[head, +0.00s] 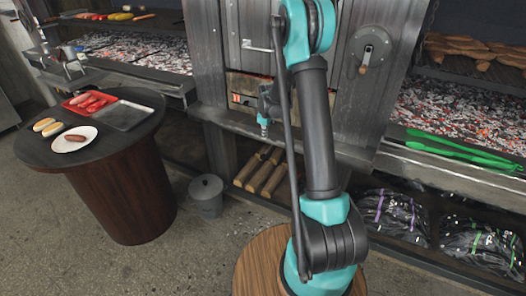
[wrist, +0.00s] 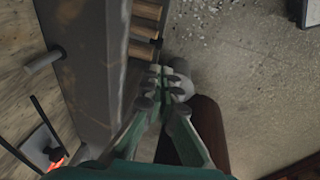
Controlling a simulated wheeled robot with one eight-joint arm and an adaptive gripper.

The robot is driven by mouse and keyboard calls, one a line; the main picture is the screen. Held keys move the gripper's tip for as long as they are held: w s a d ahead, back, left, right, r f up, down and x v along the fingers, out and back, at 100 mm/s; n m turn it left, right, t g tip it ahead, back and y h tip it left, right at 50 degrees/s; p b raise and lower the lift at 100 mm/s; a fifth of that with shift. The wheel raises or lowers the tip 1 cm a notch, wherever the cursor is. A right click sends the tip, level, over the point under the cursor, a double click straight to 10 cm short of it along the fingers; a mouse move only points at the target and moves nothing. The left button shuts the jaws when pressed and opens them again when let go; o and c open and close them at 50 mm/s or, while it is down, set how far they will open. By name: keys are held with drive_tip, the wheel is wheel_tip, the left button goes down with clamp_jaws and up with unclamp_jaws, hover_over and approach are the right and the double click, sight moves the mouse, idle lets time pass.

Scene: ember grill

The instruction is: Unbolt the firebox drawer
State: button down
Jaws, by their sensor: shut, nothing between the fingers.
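A metal bar handle (head: 257,46) sits on the panel above. A round plate with a lever (head: 368,52) is on the panel at right. In the wrist view a grey peg (wrist: 44,61) sticks out of the panel. I cannot tell which part is the drawer's bolt.
A round dark table (head: 40,150) at left holds a red tray (head: 88,103), a metal tray (head: 122,115) and a white plate (head: 74,139). A grey lidded bin (head: 206,197) stands on the floor. Logs (head: 262,172) lie under the ledge. Green tongs (head: 465,150) rest at right.

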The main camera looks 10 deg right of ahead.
sight(262, 156)
drive_tip(key=x, duration=1.4)
drive_tip(key=shift+w, duration=0.1)
